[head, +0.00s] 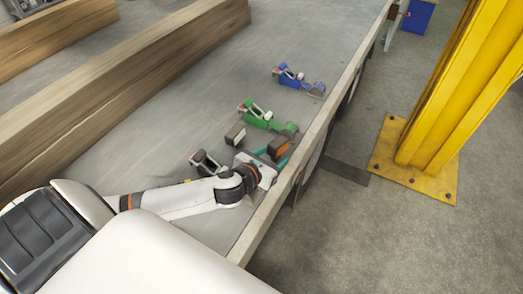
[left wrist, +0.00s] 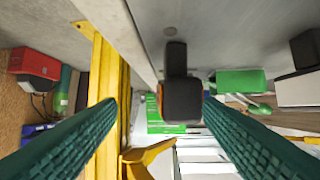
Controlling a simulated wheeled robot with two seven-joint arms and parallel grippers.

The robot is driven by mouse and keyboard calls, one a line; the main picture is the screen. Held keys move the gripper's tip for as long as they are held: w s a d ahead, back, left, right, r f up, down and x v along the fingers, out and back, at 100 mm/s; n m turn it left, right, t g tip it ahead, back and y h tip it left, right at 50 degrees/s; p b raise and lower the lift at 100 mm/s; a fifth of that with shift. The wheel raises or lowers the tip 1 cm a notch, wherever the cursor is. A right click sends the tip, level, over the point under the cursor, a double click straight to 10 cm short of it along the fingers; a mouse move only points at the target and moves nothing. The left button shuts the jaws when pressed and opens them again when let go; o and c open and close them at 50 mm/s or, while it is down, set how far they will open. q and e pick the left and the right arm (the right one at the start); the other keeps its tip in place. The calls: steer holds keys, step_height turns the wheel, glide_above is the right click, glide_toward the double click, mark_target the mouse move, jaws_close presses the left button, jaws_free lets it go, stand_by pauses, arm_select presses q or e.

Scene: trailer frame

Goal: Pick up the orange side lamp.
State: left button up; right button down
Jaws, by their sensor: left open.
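The orange side lamp (head: 279,146) is a small dark block with an orange face, lying on the grey trailer bed near its right edge in the head view. In the left wrist view a dark block (left wrist: 182,101) with slivers of orange at its sides appears to be the same lamp, with a dark stem above it. My left gripper (head: 271,158) is open, its teal fingers close to the lamp. In the left wrist view the lamp shows in the gap between the fingers; I cannot tell whether they touch it. My right gripper is not in view.
A green clamp (head: 262,117) and a dark-and-white block (head: 235,134) are close by. A blue clamp (head: 290,77) lies farther back, and a grey clamp (head: 205,160) is beside my arm. Wooden beams (head: 130,80) run along the left. A yellow post (head: 450,90) stands beyond the bed's edge.

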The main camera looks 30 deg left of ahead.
mark_target(275, 153)
arm_select(q)
steer(key=x, duration=0.5)
steer(key=shift+a, duration=0.25)
steer(key=shift+c, duration=0.8)
steer(key=c, duration=1)
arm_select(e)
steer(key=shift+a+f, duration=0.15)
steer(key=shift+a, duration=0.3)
